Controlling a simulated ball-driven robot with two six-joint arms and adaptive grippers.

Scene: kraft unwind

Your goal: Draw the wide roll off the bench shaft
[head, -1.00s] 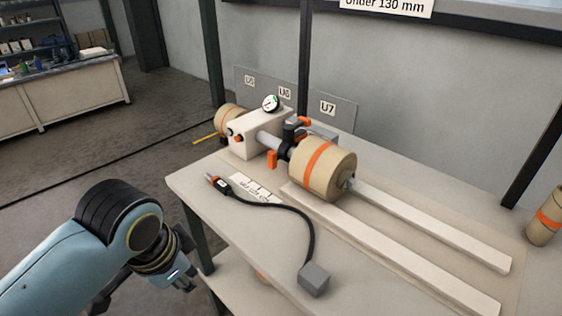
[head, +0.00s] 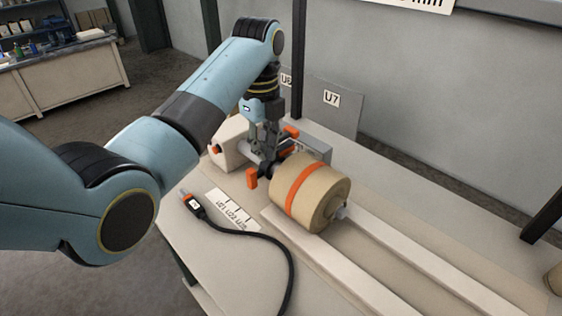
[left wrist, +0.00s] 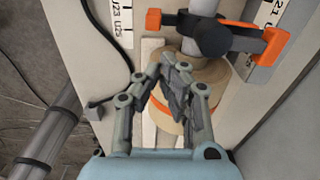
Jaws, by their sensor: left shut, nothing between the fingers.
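The wide roll (head: 332,199), tan with an orange band, sits on the bench shaft, whose silvery end (head: 343,212) sticks out of its near face. My left gripper (head: 262,160) is shut and empty, pointing down just behind the roll, by the black collar with orange levers (head: 252,178). In the left wrist view, the closed fingertips (left wrist: 166,70) hang in front of the roll (left wrist: 215,78). The black collar (left wrist: 211,38) and grey shaft (left wrist: 207,6) show beyond them. Whether the fingers touch anything is unclear. My right gripper is out of view.
Two pale rails (head: 420,255) run along the bench from the roll towards the lower right. A black cable with an orange-tipped handheld tool (head: 194,205) lies left of the roll. A white shaft housing (head: 230,143) and a grey U7 panel (head: 333,102) stand behind.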

